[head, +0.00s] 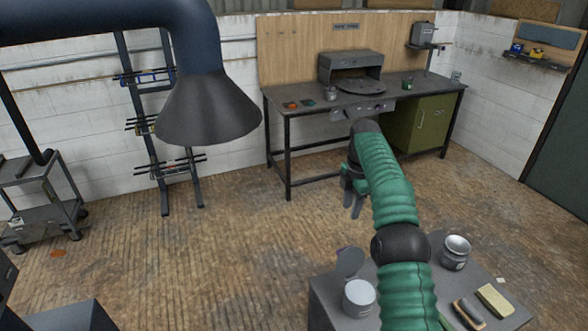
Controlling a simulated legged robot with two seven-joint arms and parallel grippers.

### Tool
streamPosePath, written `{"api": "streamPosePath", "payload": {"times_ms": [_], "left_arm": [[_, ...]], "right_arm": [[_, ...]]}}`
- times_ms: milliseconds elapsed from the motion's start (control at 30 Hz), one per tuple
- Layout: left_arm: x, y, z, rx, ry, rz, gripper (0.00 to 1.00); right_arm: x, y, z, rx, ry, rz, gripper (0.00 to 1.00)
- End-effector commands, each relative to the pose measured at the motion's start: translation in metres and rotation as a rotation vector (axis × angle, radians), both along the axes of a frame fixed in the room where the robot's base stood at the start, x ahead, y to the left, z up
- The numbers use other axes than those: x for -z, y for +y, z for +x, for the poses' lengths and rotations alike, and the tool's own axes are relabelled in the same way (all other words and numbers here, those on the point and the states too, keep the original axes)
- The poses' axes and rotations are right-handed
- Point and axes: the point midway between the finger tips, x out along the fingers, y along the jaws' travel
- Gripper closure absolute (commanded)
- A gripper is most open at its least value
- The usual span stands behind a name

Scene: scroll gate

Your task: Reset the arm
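My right arm (385,185), in a green ribbed sleeve, reaches up from the bottom of the head view. My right gripper (352,207) hangs at its far end, pointing down over the floor. Its two small fingers look slightly apart, with nothing seen between them. The arm's upper part hides some of the gripper. My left gripper does not show in the head view.
A low table (322,300) stands below my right arm, with a white-topped jar (359,297), another jar (455,252) and a yellowish block (495,300). A workbench (300,118) stands behind. A dark duct hood (208,110) hangs left. The middle floor is clear.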

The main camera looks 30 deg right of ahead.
Motion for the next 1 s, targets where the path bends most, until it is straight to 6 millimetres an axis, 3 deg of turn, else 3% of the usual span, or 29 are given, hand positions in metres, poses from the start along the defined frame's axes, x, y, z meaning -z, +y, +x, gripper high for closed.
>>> {"api": "streamPosePath", "payload": {"times_ms": [167, 367, 533, 767, 1000], "left_arm": [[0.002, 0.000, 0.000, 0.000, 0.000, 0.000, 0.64], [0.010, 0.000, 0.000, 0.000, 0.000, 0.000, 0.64], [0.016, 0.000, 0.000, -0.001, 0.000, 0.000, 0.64], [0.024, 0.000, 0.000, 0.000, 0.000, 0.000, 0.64], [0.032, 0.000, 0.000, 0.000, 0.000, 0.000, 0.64]], "right_arm": [[0.002, 0.017, 0.006, 0.030, -0.004, -0.003, 0.67], [0.018, 0.079, 0.014, 0.211, -0.028, -0.002, 0.67], [0.036, 0.136, 0.000, 0.412, -0.060, 0.013, 0.67], [0.068, 0.203, -0.050, 0.708, -0.099, 0.059, 0.67], [0.107, 0.257, -0.131, 1.046, -0.128, 0.134, 0.67]]}}
